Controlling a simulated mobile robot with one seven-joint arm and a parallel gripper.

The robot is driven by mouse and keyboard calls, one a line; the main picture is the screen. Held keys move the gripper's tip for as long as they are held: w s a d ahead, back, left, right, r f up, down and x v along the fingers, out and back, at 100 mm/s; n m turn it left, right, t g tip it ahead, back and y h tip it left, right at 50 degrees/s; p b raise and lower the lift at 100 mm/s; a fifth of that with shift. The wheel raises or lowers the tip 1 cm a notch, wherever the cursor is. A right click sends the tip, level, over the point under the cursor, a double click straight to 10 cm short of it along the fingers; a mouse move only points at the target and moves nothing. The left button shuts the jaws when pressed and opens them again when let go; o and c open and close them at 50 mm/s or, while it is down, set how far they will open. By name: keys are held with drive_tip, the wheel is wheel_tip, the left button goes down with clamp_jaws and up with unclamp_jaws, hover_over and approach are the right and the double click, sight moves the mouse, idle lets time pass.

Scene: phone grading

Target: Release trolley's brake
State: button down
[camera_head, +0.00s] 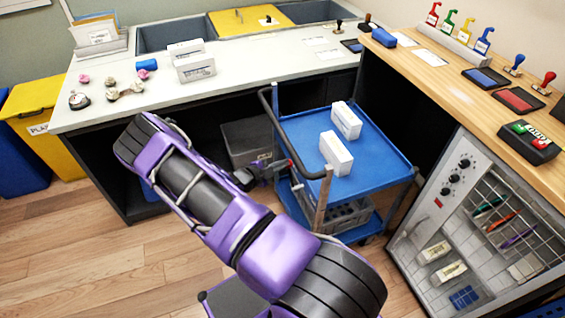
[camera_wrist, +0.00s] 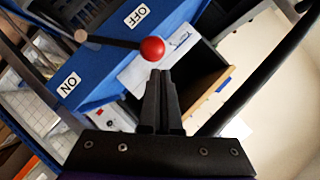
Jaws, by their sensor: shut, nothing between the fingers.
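The blue trolley (camera_head: 375,170) stands between the counters, with a dark push handle on its left side. In the wrist view, a black brake lever with a red ball knob (camera_wrist: 152,48) runs out from a pivot on a blue panel. The "OFF" label (camera_wrist: 137,15) is just above the lever; the "ON" label (camera_wrist: 68,85) is below the pivot. The lever lies between the labels, closer to OFF. My gripper (camera_wrist: 160,75) is shut and empty, its tips just below the knob; I cannot tell if they touch it. In the head view my gripper (camera_head: 262,172) is by the trolley's handle side.
Two white boxes (camera_head: 337,153) (camera_head: 346,120) stand on the trolley's top, and a grey crate (camera_head: 345,217) is on its lower shelf. A grey bin (camera_head: 245,142) is under the left counter. A wooden counter (camera_head: 440,80) is close on the right. Floor is clear at front left.

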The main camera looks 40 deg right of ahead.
drive_tip(key=d+r+p+v, duration=0.1)
drive_tip(key=r+v, duration=0.1)
drive_tip(key=v, duration=0.9)
drive_tip(key=shift+s+a+r+p, duration=0.25)
drive_tip(key=shift+a+r+p, duration=0.1)
drive_tip(key=shift+a, duration=0.1)
